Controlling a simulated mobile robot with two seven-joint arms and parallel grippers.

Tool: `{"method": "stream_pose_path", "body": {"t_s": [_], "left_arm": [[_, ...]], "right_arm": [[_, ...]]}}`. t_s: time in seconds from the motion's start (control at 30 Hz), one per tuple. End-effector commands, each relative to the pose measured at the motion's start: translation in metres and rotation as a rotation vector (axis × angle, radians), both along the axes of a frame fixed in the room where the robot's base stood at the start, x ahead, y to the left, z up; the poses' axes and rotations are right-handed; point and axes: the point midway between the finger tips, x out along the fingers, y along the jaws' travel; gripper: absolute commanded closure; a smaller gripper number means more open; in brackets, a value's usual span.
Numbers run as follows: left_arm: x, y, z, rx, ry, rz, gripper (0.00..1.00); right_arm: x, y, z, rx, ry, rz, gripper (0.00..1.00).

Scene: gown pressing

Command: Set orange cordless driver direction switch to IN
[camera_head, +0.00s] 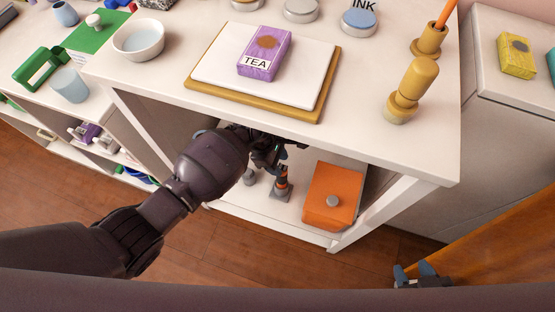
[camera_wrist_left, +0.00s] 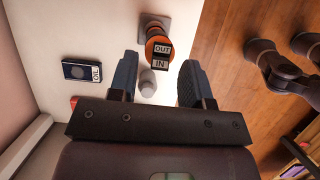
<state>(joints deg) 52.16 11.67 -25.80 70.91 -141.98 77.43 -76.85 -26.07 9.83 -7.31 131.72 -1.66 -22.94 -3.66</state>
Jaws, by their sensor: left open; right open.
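The orange cordless driver (camera_head: 282,184) stands on the shelf under the white table, orange and dark grey. In the left wrist view the driver (camera_wrist_left: 153,31) carries an OUT label (camera_wrist_left: 162,48) above an IN label (camera_wrist_left: 160,64). The switch position cannot be made out. My left gripper (camera_head: 268,152) reaches in under the table edge, above and beside the driver. In the left wrist view its two fingers (camera_wrist_left: 158,78) are apart, with the labels between and beyond them; nothing is held. My right gripper (camera_head: 414,271) is open and empty, low at the right.
An orange box (camera_head: 334,195) with a grey knob stands right of the driver. A pale rounded object (camera_wrist_left: 147,83) shows between the fingers. The tabletop above, with the TEA box (camera_head: 264,54) on a board, limits room overhead.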

Motion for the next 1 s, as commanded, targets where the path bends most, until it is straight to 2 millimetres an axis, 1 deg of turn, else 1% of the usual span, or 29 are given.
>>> {"method": "stream_pose_path", "body": {"t_s": [0.13, 0.17, 0.43, 0.67, 1.0], "left_arm": [[0.0004, 0.0000, 0.0008, 0.000, -0.001, 0.000, 0.55], [0.0003, 0.0000, 0.0008, 0.000, -0.001, 0.000, 0.58], [0.0001, 0.0001, 0.0006, 0.000, 0.000, 0.000, 1.00], [0.0012, 0.0011, -0.0002, -0.012, 0.000, -0.003, 1.00], [0.0010, 0.0050, -0.0049, -0.112, 0.037, -0.003, 1.00]], "right_arm": [[0.0015, 0.0002, 0.0018, 0.001, -0.005, 0.001, 0.57], [0.0017, 0.0003, 0.0020, 0.001, -0.006, 0.001, 0.57], [0.0024, 0.0004, 0.0021, 0.002, -0.006, 0.002, 0.57], [0.0013, 0.0003, 0.0002, 0.000, -0.002, 0.003, 0.57], [0.0023, 0.0020, -0.0023, -0.010, -0.004, 0.018, 0.57]]}}
